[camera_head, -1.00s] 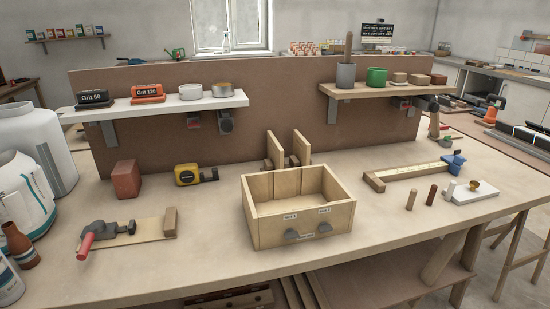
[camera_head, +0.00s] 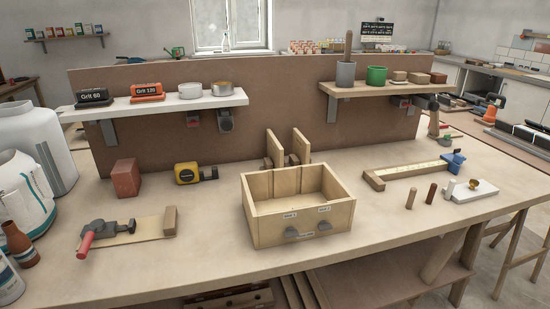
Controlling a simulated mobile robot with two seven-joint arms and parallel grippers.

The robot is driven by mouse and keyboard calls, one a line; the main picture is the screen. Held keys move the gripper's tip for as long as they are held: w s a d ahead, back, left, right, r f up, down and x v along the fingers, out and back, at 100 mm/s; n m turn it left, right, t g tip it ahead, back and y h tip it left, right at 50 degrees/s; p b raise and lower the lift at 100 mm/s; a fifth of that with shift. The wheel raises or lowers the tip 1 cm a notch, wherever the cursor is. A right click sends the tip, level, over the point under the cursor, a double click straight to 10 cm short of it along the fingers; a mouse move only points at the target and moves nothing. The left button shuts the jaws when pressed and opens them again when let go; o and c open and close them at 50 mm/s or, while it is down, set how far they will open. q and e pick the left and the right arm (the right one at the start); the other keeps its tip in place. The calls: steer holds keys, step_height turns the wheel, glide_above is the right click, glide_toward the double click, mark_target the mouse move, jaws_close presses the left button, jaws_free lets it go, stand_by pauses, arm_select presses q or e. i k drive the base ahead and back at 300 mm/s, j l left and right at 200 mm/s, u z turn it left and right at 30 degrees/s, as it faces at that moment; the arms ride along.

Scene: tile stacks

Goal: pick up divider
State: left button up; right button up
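Two thin wooden boards, which look like dividers, stand upright behind the open wooden box: a left one (camera_head: 275,149) and a right one (camera_head: 300,146). They are apart from each other, and small blocks sit at their feet. Their lower parts are partly hidden by the box. The box (camera_head: 290,237) stands at the middle of the workbench, with two grey pulls and small labels on its front. Neither of my grippers can be made out in the head view.
A clamp (camera_head: 105,232) on a board lies front left. A red-brown block (camera_head: 126,178) and yellow tape measure (camera_head: 188,173) stand behind it. A long wooden clamp (camera_head: 410,174) and short dowels (camera_head: 431,193) are at right. Two shelves (camera_head: 165,107) (camera_head: 385,90) overhang the back.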

mark_target(275, 150)
steer(key=i+l, duration=0.15)
steer(key=l, duration=0.2)
steer(key=i+l, duration=0.15)
steer(key=l, duration=0.2)
steer(key=i+l, duration=0.15)
steer(key=l, duration=0.2)
steer(key=i+l, duration=0.1)
steer(key=l, duration=0.25)
steer(key=i+l+u, duration=0.1)
steer(key=u, duration=0.4)
steer(key=l+u, duration=0.3)
steer(key=u, duration=0.2)
